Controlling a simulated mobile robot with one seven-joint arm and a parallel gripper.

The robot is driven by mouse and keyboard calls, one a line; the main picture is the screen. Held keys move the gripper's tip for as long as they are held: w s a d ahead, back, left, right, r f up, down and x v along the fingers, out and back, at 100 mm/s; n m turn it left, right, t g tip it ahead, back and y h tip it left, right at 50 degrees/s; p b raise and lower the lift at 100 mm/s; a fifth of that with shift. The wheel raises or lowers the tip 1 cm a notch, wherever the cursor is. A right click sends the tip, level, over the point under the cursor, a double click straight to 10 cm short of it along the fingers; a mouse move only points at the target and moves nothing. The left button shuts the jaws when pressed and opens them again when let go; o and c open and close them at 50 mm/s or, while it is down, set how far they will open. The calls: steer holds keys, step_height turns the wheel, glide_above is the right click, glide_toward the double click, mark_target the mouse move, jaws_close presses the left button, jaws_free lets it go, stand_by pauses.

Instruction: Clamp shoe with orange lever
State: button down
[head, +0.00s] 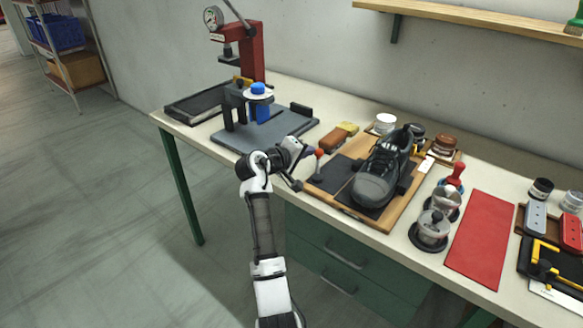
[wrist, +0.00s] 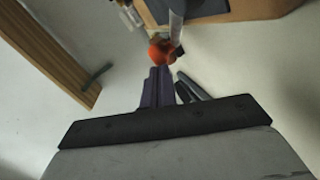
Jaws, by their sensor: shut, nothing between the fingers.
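A dark grey shoe (head: 378,172) with laces sits on a wooden board (head: 401,207) with black pads, in the head view. The orange lever knob (head: 319,153) stands up at the board's left edge, on a short rod. My gripper (head: 298,183) is beside the lever, on its left. In the wrist view the orange knob (wrist: 160,52) is just beyond my fingertips (wrist: 160,72), which are shut and empty. Whether they touch the knob I cannot tell. The shoe cannot be made out in the wrist view.
A red press (head: 251,52) and a grey fixture with a blue knob (head: 258,88) stand on the bench to the left. A brush (head: 338,137) lies behind the lever.

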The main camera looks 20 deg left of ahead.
steer(key=m+g+h, duration=0.1)
steer(key=w+d+m+h, duration=0.1)
steer(key=h, duration=0.1)
steer(key=shift+w+d+m+g+b, duration=0.1)
steer(key=shift+d+m+g+b, duration=0.2)
steer(key=shift+m+g, duration=0.1)
steer(key=shift+w+d, duration=0.15)
steer(key=shift+d, duration=0.2)
steer(key=shift+r, duration=0.1)
